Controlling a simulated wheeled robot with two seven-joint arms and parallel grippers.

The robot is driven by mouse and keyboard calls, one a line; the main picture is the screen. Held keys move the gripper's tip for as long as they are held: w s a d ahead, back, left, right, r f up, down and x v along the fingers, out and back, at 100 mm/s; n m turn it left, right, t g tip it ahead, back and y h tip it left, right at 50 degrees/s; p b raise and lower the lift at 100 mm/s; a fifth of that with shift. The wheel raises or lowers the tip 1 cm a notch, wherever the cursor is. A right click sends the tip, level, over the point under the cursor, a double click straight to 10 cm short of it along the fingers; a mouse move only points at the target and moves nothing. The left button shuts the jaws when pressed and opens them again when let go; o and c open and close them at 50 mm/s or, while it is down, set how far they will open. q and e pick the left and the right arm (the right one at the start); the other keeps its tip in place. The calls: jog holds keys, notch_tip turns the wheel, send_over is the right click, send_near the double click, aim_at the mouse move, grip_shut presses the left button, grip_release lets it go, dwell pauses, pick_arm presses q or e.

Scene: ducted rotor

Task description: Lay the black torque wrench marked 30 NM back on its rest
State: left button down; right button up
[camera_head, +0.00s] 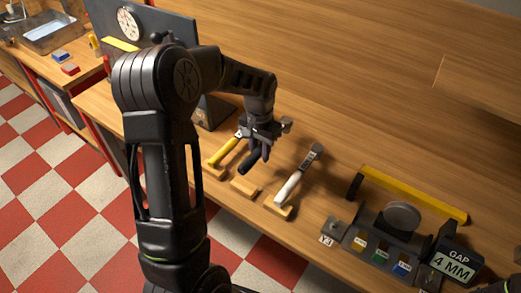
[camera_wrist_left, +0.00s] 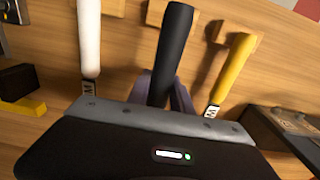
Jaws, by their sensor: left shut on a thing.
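My left gripper (camera_head: 262,150) is shut on the black torque wrench (camera_head: 249,162), just over the workbench. In the left wrist view the wrench's black handle (camera_wrist_left: 173,45) rises from between the fingers; its head is hidden and no 30 NM mark can be read. The middle wooden rest (camera_head: 244,188) lies near the handle's end and carries no other wrench. In the wrist view this rest (camera_wrist_left: 155,14) is partly behind the handle; I cannot tell whether they touch. The yellow wrench (camera_head: 222,152) lies to the left, the white wrench (camera_head: 289,187) to the right, each on a wooden rest.
To the right stand a dark fixture with a round disc (camera_head: 402,216), a yellow bar (camera_head: 415,194) and a GAP 4 MM display (camera_head: 453,266). A dark panel with a dial (camera_head: 128,25) stands at the back left. The bench behind the wrenches is clear.

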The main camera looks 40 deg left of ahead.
pick_arm(q)
jog(key=shift+f+b, duration=1.45)
jog(key=shift+f, duration=0.85)
jog(key=shift+f+b, duration=0.35)
jog(key=shift+f, duration=0.05)
jog(key=c, duration=1.1)
grip_release()
jog(key=shift+o, duration=0.2)
jog(key=shift+r+b, duration=0.5)
jog(key=shift+r, duration=3.4)
jog(key=shift+s, duration=0.1)
